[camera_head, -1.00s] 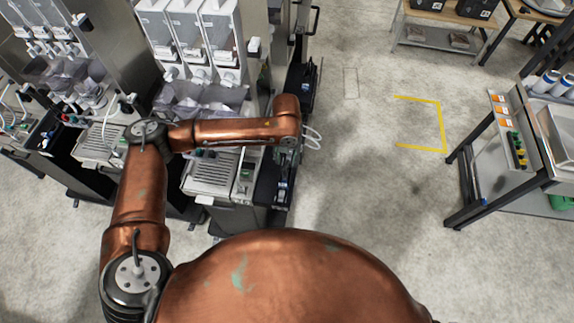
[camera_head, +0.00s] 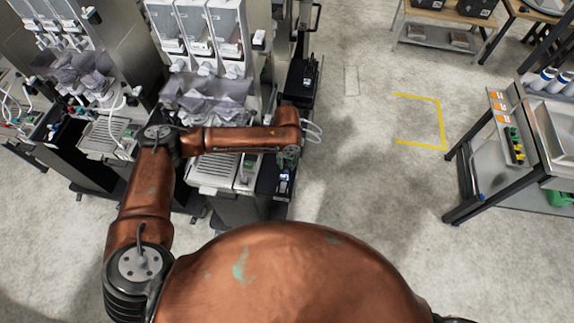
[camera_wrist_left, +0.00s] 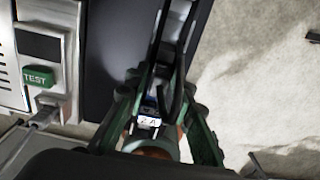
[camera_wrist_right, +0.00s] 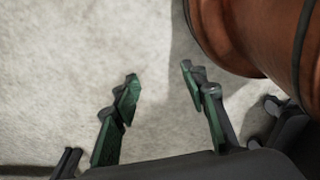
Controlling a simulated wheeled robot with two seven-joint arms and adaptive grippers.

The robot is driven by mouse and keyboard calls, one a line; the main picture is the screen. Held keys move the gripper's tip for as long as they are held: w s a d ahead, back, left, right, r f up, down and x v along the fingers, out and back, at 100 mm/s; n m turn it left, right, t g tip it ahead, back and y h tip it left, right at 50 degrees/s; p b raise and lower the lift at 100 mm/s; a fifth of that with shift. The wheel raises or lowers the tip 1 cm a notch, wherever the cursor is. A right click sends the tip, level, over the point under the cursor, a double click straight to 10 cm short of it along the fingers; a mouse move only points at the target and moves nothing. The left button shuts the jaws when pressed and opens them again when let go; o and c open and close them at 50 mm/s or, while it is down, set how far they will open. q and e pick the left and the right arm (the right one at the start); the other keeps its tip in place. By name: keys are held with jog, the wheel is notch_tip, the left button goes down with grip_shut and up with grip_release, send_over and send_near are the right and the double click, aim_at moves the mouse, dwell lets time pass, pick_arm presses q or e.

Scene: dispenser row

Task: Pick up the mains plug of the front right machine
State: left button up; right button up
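The front right machine (camera_head: 215,172) stands left of centre, with a dark ledge (camera_head: 267,180) on its right side. My left gripper (camera_head: 286,160) hangs over that ledge. In the left wrist view its green fingers (camera_wrist_left: 160,85) are apart, with dark upright parts and a small white-and-blue piece marked "2A" (camera_wrist_left: 148,120) between them. I cannot tell whether this piece is on the mains plug or whether the fingers touch it. A light grey connector with a cable (camera_wrist_left: 45,112) sits under a green TEST button (camera_wrist_left: 37,77). My right gripper (camera_wrist_right: 160,85) is open and empty above bare floor.
Another machine (camera_head: 105,138) stands to the left. A similar dark ledge (camera_head: 300,85) lies farther back. The floor (camera_head: 370,190) between is clear, with yellow marks.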

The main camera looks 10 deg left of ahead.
aim_at(287, 163)
pick_arm(q)
jog(key=shift+s+r, duration=0.15)
jog(key=c, duration=0.5)
grip_shut()
jog(key=shift+r, duration=0.45)
notch_tip(287, 163, up, 2)
jog(key=shift+r, duration=0.25)
jog(key=s+r, duration=0.3)
jog(key=s+d+r, duration=0.1)
jog(key=r, duration=0.1)
jog(key=shift+s+r+b, duration=0.2)
jog(key=shift+s+b, duration=0.1)
jog(key=shift+b, duration=0.1)
jog(key=s+d+r, duration=0.1)
jog(key=s+r, duration=0.3)
jog(key=s, duration=0.5)
jog(key=shift+d+b, duration=0.25)
jog(key=shift+b, duration=0.15)
pick_arm(e)
jog(key=shift+s+a+f, duration=0.2)
jog(key=shift+s+f, duration=0.3)
jog(key=shift+f, duration=0.35)
pick_arm(q)
jog(key=shift+r+p, duration=0.5)
pick_arm(e)
jog(key=shift+d+r, duration=0.3)
jog(key=shift+r, duration=0.2)
